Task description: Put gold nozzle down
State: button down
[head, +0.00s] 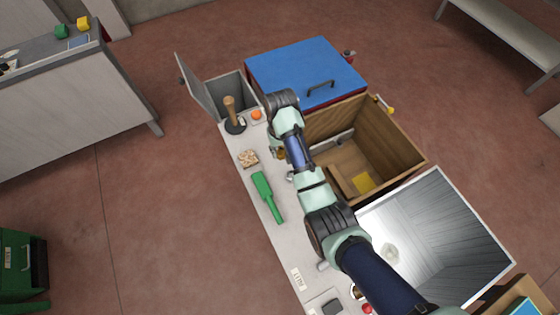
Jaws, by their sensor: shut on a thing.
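My arm reaches in from the lower right over the white worktop (262,192). My gripper (276,148) points down beside the arm link and is mostly hidden by it. It is shut on a small gold piece (281,155), which looks like the gold nozzle. Only a sliver of that piece shows, so its tilt and whether it touches the worktop cannot be told.
On the worktop are a green bottle-shaped tool (265,192), a speckled block (248,158), a wooden-handled tool (231,112) and an orange object (256,115). A wooden bin (400,135), a metal bin (455,215) and a blue lid (300,70) adjoin it.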

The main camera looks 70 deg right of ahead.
aim_at(280, 163)
jog(key=shift+f+b, duration=0.75)
jog(key=shift+f, duration=2.65)
jog(key=shift+f, duration=0.15)
jog(key=c, duration=0.8)
grip_release()
notch_tip(280, 163, up, 12)
jog(key=p, duration=0.3)
jog(key=shift+r, duration=0.2)
